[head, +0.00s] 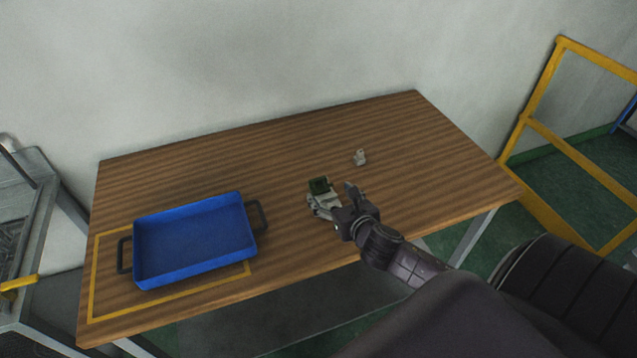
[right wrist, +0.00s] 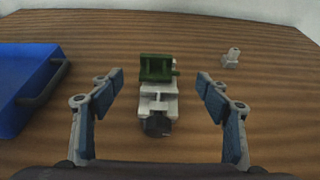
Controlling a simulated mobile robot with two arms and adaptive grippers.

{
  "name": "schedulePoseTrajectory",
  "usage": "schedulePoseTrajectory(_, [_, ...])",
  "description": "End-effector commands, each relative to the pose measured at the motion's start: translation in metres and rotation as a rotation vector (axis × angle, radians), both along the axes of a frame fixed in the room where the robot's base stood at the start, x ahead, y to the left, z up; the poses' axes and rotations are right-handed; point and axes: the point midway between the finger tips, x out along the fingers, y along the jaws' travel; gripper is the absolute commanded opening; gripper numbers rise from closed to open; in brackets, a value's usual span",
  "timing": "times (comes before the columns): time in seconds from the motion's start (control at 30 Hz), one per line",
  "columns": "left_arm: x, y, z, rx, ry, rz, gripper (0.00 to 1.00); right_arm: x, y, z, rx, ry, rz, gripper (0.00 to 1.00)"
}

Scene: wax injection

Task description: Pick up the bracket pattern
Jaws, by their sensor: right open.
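A dark green piece (head: 319,185), which looks like the bracket pattern, sits on the far end of a pale grey fixture (head: 325,203) near the middle of the table. In the right wrist view the green piece (right wrist: 156,68) is centred, with the grey fixture (right wrist: 158,100) in front of it. My right gripper (head: 338,208) is open and empty. Its two fingers (right wrist: 160,84) stand apart on either side of the fixture, pointing toward the green piece, with visible gaps. My left gripper is out of view.
A blue tray (head: 190,279) with dark handles stands at the left, over a yellow outline (head: 95,290) on the wooden table (head: 290,150). A small pale grey part (head: 360,157) stands behind and to the right.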

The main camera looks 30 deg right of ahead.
Motion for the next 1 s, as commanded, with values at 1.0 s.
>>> schedulePoseTrajectory(1.0, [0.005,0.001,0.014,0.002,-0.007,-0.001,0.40,0.046,-0.010,-0.021,0.000,0.000,0.000,0.42])
